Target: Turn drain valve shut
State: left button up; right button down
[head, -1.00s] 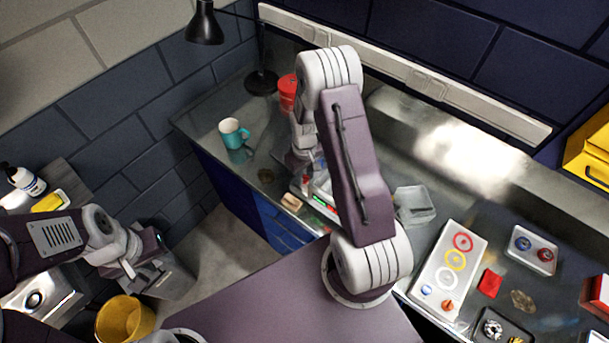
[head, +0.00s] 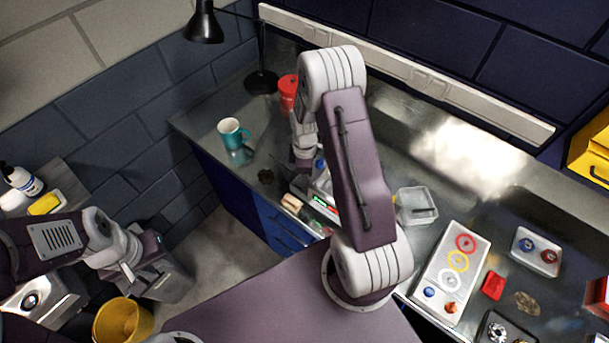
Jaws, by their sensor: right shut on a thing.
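My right arm stands across the middle of the head view and reaches to the back bench. My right gripper (head: 305,170) points down there, partly behind my own arm link. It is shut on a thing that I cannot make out. I cannot clearly pick out the drain valve. A small device with a green-lit display (head: 322,201) and a bit of blue lies just beside the gripper, mostly covered by my arm. My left gripper (head: 165,262) is at the lower left, away from the bench; its fingertips do not show clearly.
A teal mug (head: 231,134), a red container (head: 288,92) and a black lamp (head: 204,25) stand on the back bench. A grey tray (head: 416,204) and a white panel with coloured rings (head: 450,270) lie right of my arm. A yellow bucket (head: 124,321) stands at lower left.

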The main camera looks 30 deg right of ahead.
jog(key=shift+w+r+n, duration=0.1)
jog(key=shift+r+n, duration=0.05)
jog(key=shift+n, duration=0.85)
jog(key=c, duration=1.4)
grip_release()
jog(key=shift+o, duration=1.4)
jog(key=shift+d, duration=0.1)
jog(key=shift+r, duration=0.15)
notch_tip(320, 180, up, 9)
jog(key=shift+f+b, duration=0.15)
jog(key=shift+b, duration=0.95)
